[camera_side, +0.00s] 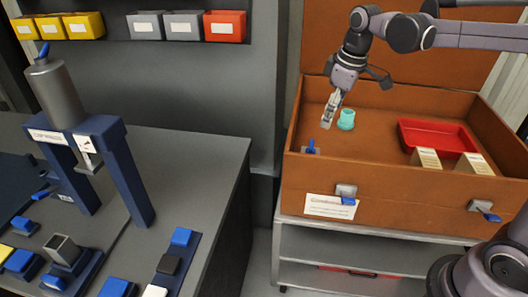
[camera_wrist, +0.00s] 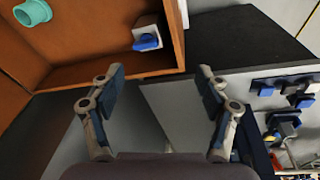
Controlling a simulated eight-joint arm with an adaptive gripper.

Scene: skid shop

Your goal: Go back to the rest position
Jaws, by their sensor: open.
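My gripper (camera_side: 331,118) hangs from my arm above the left part of the open brown case (camera_side: 400,205). Its fingers (camera_wrist: 160,90) are spread apart with nothing between them in the wrist view. A teal ring-shaped cup (camera_side: 346,119) stands in the case just right of the gripper in the side view. The cup also shows at the wrist view's upper left corner (camera_wrist: 33,13), clear of the fingers. The gripper's height above the case is hard to judge.
A blue-handled piece (camera_side: 311,147) is at the case's left wall. A red tray (camera_side: 437,137) and cream blocks (camera_side: 426,158) are in the case's right part. A grey bench (camera_side: 195,160) with a blue press frame (camera_side: 125,165) stands left, across a gap.

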